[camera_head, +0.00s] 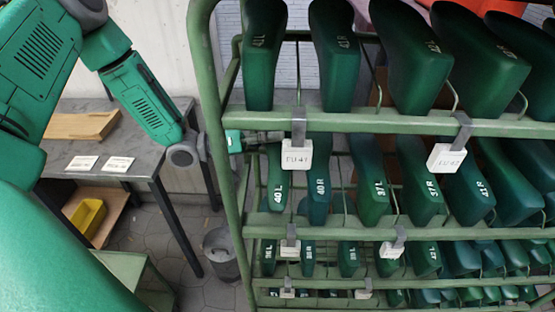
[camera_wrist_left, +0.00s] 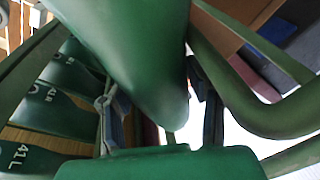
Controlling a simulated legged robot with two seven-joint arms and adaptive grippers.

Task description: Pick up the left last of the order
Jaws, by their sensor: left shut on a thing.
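The green last marked 40 L (camera_head: 277,185) stands at the left end of the rack's second row. My left gripper (camera_head: 277,138) reaches in from the left, just under the top shelf rail, and is shut on this last near its upper end. In the left wrist view the fingers (camera_wrist_left: 160,110) lie on either side of a large green last (camera_wrist_left: 130,50). Their contact is partly hidden. The last marked 40 R (camera_head: 318,185) stands just to the right. My right gripper is not in view.
The green rack (camera_head: 225,150) holds several rows of lasts, with white size tags such as EU 41 (camera_head: 297,157) on its rails. Its left post is close to my forearm. A grey table (camera_head: 140,150) with two cards, a bin (camera_head: 220,255) and a yellow box (camera_head: 88,217) are left.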

